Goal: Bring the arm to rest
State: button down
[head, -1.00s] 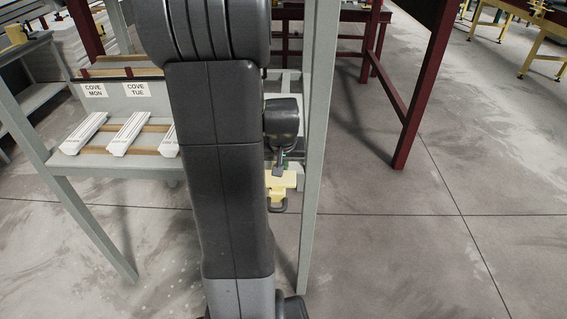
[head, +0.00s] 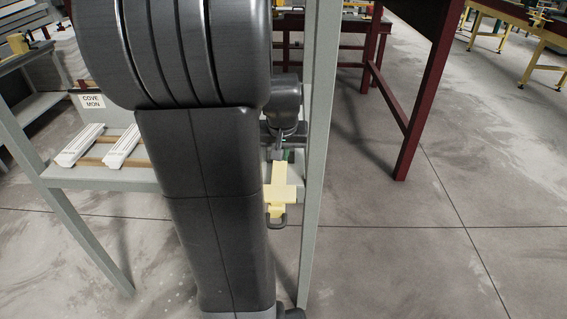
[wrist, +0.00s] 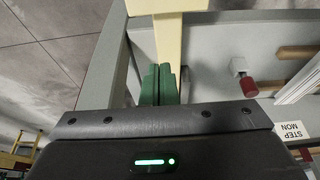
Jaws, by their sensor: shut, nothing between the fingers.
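My gripper's green fingers (wrist: 160,85) are closed together in the wrist view, with nothing between them. In the head view my gripper (head: 289,155) is a small patch of green, mostly hidden by my wrist and arm. A yellow clamp-like fixture (head: 280,195) sits just below it at the rack's edge. The fixture also shows as a pale yellow post (wrist: 178,42) beyond the fingertips in the wrist view. I cannot tell how wide the gap between fingers and fixture is. My large dark arm fills the middle of the head view.
A dark red table frame (head: 420,100) is farther right. Open concrete floor lies at lower right.

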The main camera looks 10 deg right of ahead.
jog(key=shift+v, duration=1.15)
jog(key=shift+s, duration=0.1)
send_near(284, 176)
jog(key=x, duration=0.5)
jog(key=shift+f+p, duration=0.15)
jog(key=shift+p, duration=0.2)
jog(key=s, duration=0.1)
jog(key=s+a, duration=0.1)
jog(key=s, duration=0.1)
jog(key=shift+s, duration=0.2)
jog(key=shift+f, duration=0.2)
jog(key=shift+s, duration=0.1)
jog(key=shift+a, duration=0.1)
